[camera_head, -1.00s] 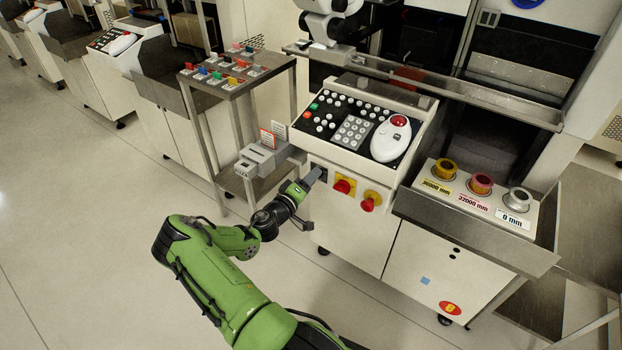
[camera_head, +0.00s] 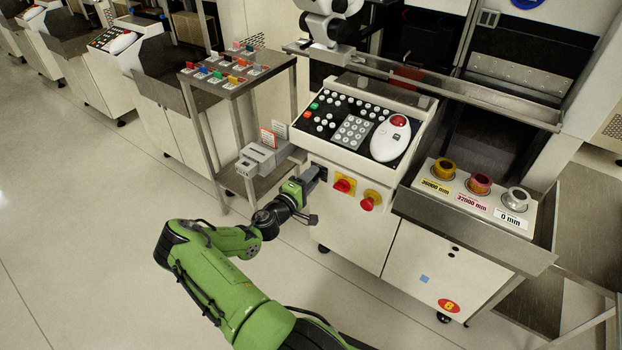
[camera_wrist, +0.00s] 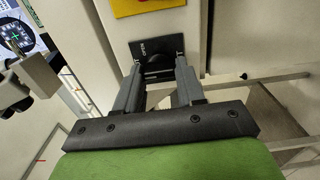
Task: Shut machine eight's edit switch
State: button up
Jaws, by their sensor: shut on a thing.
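Machine eight's edit switch, a small black plate (camera_head: 321,171), is on the white front panel, left of a red knob on a yellow plate. My gripper (camera_head: 311,179) is at the plate from the left. In the wrist view my gripper's (camera_wrist: 158,73) two grey fingers reach the plate and are shut on the switch's dark knob (camera_wrist: 158,66). The fingers partly hide the knob, and its exact angle is hard to tell.
Two red knobs on yellow plates (camera_head: 343,185) (camera_head: 370,200) sit close to the right. A sloped key panel (camera_head: 352,130) is above. A grey device (camera_head: 262,158) stands on a steel cart (camera_head: 213,150) at the left.

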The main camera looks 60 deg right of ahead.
jog(key=shift+f, duration=0.1)
jog(key=o, duration=1)
jog(key=shift+o, duration=0.2)
jog(key=w+a+p, duration=0.2)
jog(key=a, duration=1.3)
jog(key=shift+w+a+p, duration=0.25)
jog(key=shift+a+p, duration=0.1)
